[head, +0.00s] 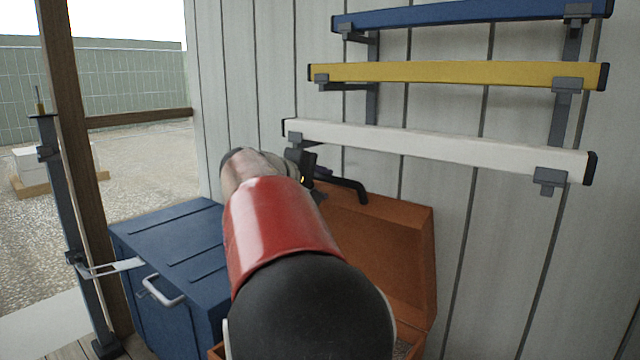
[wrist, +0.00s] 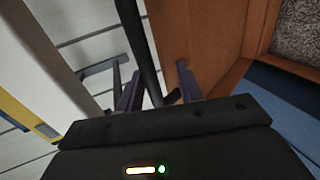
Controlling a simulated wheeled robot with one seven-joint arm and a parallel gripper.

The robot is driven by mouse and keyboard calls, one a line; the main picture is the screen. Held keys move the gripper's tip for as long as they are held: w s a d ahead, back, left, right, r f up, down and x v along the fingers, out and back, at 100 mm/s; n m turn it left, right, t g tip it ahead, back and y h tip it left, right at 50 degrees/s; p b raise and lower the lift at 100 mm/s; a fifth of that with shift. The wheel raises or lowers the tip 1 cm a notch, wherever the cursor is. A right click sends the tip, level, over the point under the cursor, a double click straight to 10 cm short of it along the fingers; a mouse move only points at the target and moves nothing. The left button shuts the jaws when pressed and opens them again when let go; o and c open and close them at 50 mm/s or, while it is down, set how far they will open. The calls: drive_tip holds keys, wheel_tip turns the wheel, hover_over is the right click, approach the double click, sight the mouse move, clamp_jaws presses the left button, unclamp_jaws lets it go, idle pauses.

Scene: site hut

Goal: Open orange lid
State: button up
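The orange lid (head: 385,235) stands raised, close to upright, in front of the ribbed wall in the head view. Its box (head: 425,343) is below, mostly hidden by my arm. A black bar handle (head: 345,184) sits at the lid's top edge. In the wrist view the lid (wrist: 205,35) fills the upper middle, and the handle (wrist: 141,50) runs between the fingers of my gripper (wrist: 158,88). The fingers are apart, with a gap between the handle and the right finger. In the head view the gripper is partly hidden behind my arm.
A closed blue chest (head: 180,240) with a pale handle stands left of the orange box. White (head: 430,145), yellow (head: 450,75) and blue (head: 470,14) bars lie on wall brackets above; the white one is close to my gripper. A wooden post (head: 75,120) stands left.

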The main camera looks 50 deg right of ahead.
drive_tip(key=v, duration=0.7)
drive_tip(key=shift+a+b, duration=0.4)
drive_tip(key=shift+r, duration=0.1)
drive_tip(key=s+a+f+t+y, duration=0.1)
drive_tip(key=s+a+f+y, duration=0.3)
drive_tip(key=a+f, duration=0.4)
drive_tip(key=s+a+f+t+y, duration=0.2)
drive_tip(key=s+a+f+y, duration=0.3)
drive_tip(key=a+f, duration=0.3)
drive_tip(key=s+a+f+m+t+y, duration=0.1)
drive_tip(key=s+a+f+y, duration=0.4)
drive_tip(key=a+f, duration=0.4)
drive_tip(key=s+a, duration=0.1)
drive_tip(key=a, duration=0.4)
drive_tip(key=shift+f, duration=0.15)
